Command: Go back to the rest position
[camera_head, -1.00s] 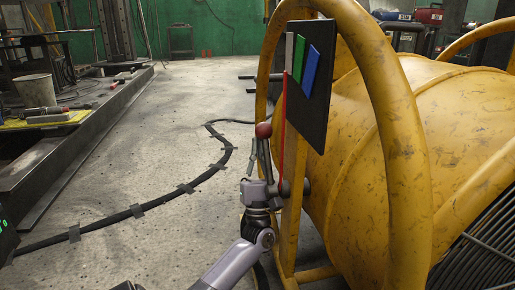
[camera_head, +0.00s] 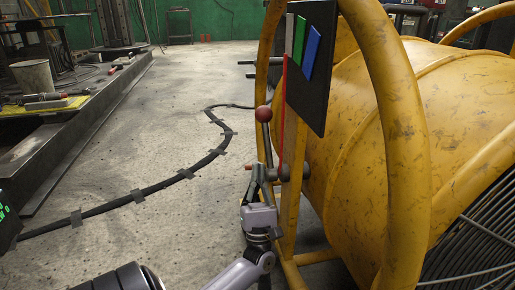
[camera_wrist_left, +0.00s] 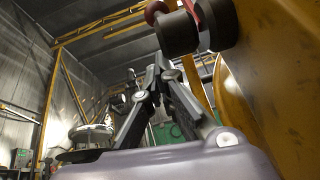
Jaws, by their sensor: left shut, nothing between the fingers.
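My left gripper (camera_head: 258,168) is shut and empty, pointing up in front of the yellow machine's frame. In the left wrist view its fingers (camera_wrist_left: 155,72) meet at the tips with nothing between them. A lever with a dark red ball knob (camera_head: 263,113) stands upright on the frame, just above and behind the gripper in the picture. The lever's dark round hub (camera_wrist_left: 178,33) shows close in front of the wrist camera, with part of something red beside it. I cannot tell the exact gap between fingers and lever. My right gripper is not in view.
A big yellow fan-like machine (camera_head: 365,150) with tubular frame fills the right. A black panel (camera_head: 318,90) on it bears white, green and blue strips. A taped cable (camera_head: 160,186) crosses the open floor. A low bench (camera_head: 80,125) runs along the left.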

